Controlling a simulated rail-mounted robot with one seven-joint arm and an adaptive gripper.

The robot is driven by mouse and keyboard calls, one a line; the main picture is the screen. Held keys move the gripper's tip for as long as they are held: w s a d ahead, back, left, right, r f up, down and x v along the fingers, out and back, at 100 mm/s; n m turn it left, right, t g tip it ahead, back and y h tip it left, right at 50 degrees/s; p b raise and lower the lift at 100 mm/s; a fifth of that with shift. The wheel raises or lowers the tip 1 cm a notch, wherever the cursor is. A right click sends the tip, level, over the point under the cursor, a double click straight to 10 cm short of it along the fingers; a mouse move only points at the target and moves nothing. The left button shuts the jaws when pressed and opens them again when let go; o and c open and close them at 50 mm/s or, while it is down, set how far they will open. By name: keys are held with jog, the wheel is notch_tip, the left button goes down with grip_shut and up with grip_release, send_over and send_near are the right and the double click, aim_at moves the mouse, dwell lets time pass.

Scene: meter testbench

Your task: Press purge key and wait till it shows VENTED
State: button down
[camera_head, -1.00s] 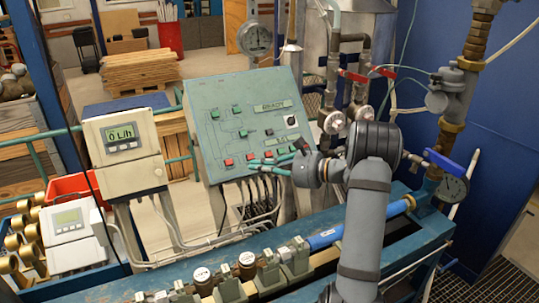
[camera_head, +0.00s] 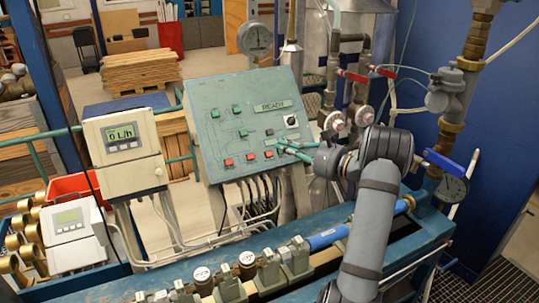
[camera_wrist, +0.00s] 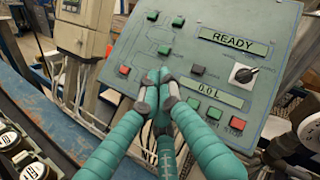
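The teal control panel (camera_head: 220,145) stands tilted in the middle of the head view and fills the upper wrist view. Its upper display (camera_wrist: 233,41) reads READY; a lower display (camera_wrist: 208,91) reads 0.0 L. The panel carries green keys (camera_wrist: 164,49), red keys (camera_wrist: 237,124) and a dark key (camera_wrist: 198,70). Key labels are too small to read, so I cannot tell which is the purge key. My gripper (camera_wrist: 163,75), with teal fingers, has its tips together and nothing between them. The tips are over the panel's lower middle, hiding part of the key row; contact cannot be told.
A selector knob (camera_wrist: 243,73) is on the panel's right. A flow meter (camera_head: 122,135) reading 0 L/h stands left of the panel. Cables (camera_head: 260,195) hang below it. Pipes and valves (camera_head: 350,100) stand close on the right. The blue bench rail (camera_head: 170,268) runs in front.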

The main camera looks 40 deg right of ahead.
aim_at(269, 154)
jog(key=shift+w+d+f+b, duration=0.2)
jog(key=shift+w+f+b, duration=0.15)
jog(key=shift+w+f, duration=0.6)
jog(key=shift+w+d+f+b, duration=0.15)
jog(key=shift+w+f+b, duration=0.2)
jog(key=shift+w+f, duration=0.55)
jog(key=shift+w+d+f+b, duration=0.2)
jog(key=shift+w+f+b, duration=0.15)
jog(key=shift+w+f, duration=0.6)
jog(key=shift+w+r, duration=0.1)
jog(key=shift+r, duration=0.1)
jog(key=shift+w+f, duration=0.1)
jog(key=shift+f, duration=0.05)
jog(key=shift+w+f+b, duration=0.2)
jog(key=shift+w+b, duration=0.05)
jog(key=shift+b, duration=0.4)
jog(key=shift+w+d+f+b, duration=0.1)
jog(key=shift+w+f+b, duration=0.15)
jog(key=shift+b, duration=0.15)
jog(key=shift+s+r, duration=0.55)
jog(key=shift+s, duration=0.05)
